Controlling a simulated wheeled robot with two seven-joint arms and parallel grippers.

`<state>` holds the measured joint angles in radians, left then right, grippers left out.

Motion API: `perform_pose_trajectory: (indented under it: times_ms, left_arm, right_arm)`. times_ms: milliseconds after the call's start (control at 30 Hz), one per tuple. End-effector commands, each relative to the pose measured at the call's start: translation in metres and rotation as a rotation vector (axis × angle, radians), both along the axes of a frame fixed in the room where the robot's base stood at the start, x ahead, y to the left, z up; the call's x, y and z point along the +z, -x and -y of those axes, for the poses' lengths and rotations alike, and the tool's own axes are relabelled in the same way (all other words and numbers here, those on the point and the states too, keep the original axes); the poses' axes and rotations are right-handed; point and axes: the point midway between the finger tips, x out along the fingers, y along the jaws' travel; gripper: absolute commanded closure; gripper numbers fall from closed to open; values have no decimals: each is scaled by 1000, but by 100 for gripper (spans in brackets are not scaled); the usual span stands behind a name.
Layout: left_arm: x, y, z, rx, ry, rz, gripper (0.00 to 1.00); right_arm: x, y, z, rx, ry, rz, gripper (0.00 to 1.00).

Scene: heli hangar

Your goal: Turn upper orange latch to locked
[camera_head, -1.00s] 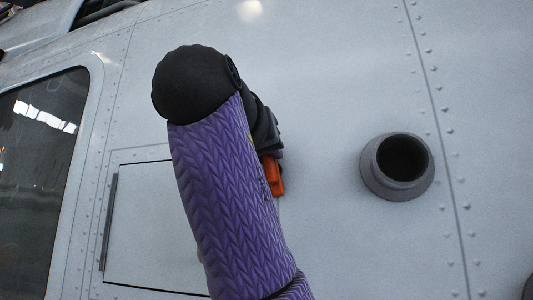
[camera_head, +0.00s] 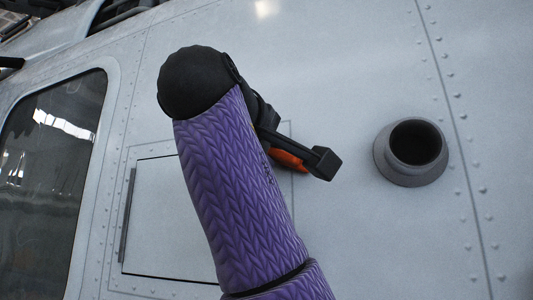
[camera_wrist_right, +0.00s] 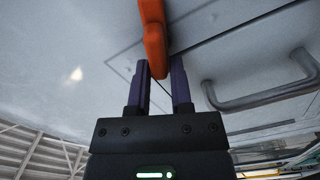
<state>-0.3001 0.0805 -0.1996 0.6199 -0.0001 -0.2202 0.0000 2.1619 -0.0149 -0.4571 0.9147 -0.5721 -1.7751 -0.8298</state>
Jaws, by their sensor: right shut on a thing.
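The orange latch (camera_head: 288,160) shows in the head view as a slanted piece beside my right gripper, on the grey fuselage. My purple forearm and black wrist hide the rest of it. In the right wrist view the orange latch (camera_wrist_right: 153,30) comes down from the top edge. Its end sits between the two purple fingers of my right gripper (camera_wrist_right: 159,75), which is shut on it. In the head view my right gripper (camera_head: 318,162) shows as a dark part slanting down to the right; its fingertips are hard to make out. My left gripper is not in view.
A rectangular hatch panel (camera_head: 165,225) lies left of my forearm. A round dark port (camera_head: 412,152) sticks out at the right. A window (camera_head: 50,150) is at the left. A grey bar handle (camera_wrist_right: 265,98) stands right of the gripper in the wrist view.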

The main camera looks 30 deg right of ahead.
Motion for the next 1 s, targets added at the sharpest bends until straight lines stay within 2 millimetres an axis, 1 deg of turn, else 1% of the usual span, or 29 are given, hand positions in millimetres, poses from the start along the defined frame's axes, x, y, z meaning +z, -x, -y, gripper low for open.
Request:
perform_pose_trajectory:
  times_ms: [200,500,700,1000]
  left_arm:
    - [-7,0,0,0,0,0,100]
    - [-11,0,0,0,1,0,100]
    - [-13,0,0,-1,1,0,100]
    - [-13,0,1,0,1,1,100]
  right_arm:
    - [-5,-1,-1,0,113,-134,100]
    - [-8,-1,-1,0,224,-266,100]
    - [-9,-1,-1,0,263,-312,100]
    - [-9,-2,-1,1,278,-332,100]
